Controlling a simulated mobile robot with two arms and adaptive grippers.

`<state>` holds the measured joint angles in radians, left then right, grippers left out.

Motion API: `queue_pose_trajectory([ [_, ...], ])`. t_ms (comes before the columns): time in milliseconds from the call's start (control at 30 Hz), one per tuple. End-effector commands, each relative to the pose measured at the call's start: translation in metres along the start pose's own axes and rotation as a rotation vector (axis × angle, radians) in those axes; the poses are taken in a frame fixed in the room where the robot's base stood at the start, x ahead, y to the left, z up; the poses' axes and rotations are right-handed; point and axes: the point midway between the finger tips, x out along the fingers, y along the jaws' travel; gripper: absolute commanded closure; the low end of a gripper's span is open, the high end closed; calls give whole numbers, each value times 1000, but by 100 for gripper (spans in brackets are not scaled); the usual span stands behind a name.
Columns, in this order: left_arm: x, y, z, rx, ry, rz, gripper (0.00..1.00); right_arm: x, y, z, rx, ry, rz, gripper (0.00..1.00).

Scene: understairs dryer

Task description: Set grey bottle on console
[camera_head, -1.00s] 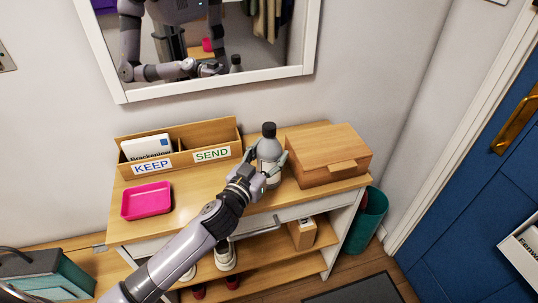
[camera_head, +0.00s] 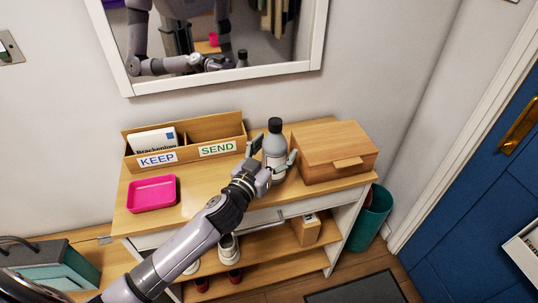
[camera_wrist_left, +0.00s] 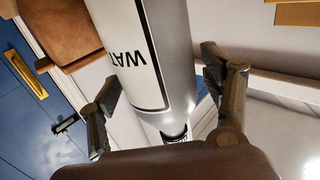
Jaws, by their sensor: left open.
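The grey bottle (camera_head: 275,143) with a dark cap stands upright on the wooden console top (camera_head: 215,182), between the letter holder and the wooden box. My left gripper (camera_head: 272,154) is open, with one finger on each side of the bottle. In the left wrist view the bottle (camera_wrist_left: 168,50) shows a white label with dark letters and lies between the spread fingers (camera_wrist_left: 160,82), with gaps visible beside it. The bottle's base is partly hidden by the gripper in the head view. My right gripper is not in view.
The letter holder (camera_head: 217,148) marked KEEP and SEND stands left of the bottle, with a pink tray (camera_head: 152,194) in front. The wooden box (camera_head: 335,150) is close on the right. A mirror (camera_head: 225,82) hangs behind. The console's front middle is clear.

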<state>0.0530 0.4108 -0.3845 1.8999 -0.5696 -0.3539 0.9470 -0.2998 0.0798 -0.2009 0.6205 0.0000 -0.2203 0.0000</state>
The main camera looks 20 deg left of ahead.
Motion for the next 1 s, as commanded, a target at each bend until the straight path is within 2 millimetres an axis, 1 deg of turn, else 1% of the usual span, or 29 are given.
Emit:
queue_pose_trajectory([
  [33,-1,0,-3,0,1,1,28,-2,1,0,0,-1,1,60],
  [167,-18,0,0,0,-1,1,28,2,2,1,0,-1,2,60],
  [400,-65,0,1,-2,-2,1,28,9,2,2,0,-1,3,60],
  [600,-98,0,0,-1,-2,0,28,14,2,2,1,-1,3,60],
  [700,-109,0,0,-1,0,0,28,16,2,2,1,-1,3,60],
  [800,-116,0,-1,0,1,0,28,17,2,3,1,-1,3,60],
  [1000,-120,0,-2,1,1,0,28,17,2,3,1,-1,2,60],
])
